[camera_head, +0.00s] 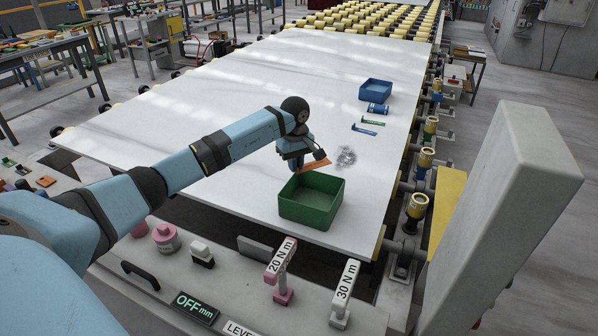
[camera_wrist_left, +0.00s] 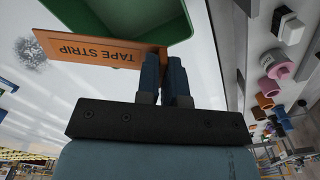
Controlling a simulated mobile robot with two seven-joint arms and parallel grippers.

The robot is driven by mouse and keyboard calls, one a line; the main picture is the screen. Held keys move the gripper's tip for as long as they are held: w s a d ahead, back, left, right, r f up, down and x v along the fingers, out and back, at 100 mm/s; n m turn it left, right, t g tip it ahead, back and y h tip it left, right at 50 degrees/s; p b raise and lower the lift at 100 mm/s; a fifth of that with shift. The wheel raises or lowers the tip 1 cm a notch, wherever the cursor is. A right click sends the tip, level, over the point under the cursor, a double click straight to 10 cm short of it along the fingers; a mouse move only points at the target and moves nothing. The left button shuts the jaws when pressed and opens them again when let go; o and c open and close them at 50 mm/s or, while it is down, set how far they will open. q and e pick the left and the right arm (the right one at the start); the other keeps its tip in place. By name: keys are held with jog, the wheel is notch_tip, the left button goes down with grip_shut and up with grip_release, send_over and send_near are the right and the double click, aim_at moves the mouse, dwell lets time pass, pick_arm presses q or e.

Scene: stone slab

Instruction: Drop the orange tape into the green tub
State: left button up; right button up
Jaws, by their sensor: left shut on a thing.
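The orange tape (camera_head: 314,166) is a flat strip held in my left gripper (camera_head: 300,164), above the back edge of the green tub (camera_head: 308,212). In the left wrist view the tape (camera_wrist_left: 95,50) reads "TAPE STRIP" and sticks out to the left from between the fingers of my left gripper (camera_wrist_left: 164,58). The green tub (camera_wrist_left: 140,14) shows behind the tape there. The tub is open at the top and stands on the near end of the white slab (camera_head: 270,75). The part of its inside that I see looks empty. My right gripper is not in view.
A blue tub (camera_head: 375,90), a blue roll (camera_head: 378,109), a green tool (camera_head: 372,121) and a blue tool (camera_head: 364,132) lie farther back on the slab. A grey speckled patch (camera_head: 346,157) lies behind the tub. A control panel with levers (camera_head: 280,270) borders the slab's near edge.

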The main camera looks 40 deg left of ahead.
pick_arm(q)
jog(key=shift+w+f, duration=0.2)
jog(key=shift+f, duration=0.55)
jog(key=shift+f+b, duration=0.35)
jog(key=shift+b, duration=0.05)
jog(key=shift+s+f+b, duration=0.1)
jog(key=shift+f+b, duration=0.3)
jog(key=shift+f, duration=0.35)
jog(key=shift+f+b, duration=0.85)
jog(key=shift+f, duration=0.9)
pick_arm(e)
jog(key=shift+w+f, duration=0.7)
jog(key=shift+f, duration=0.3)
pick_arm(q)
jog(key=o, duration=0.7)
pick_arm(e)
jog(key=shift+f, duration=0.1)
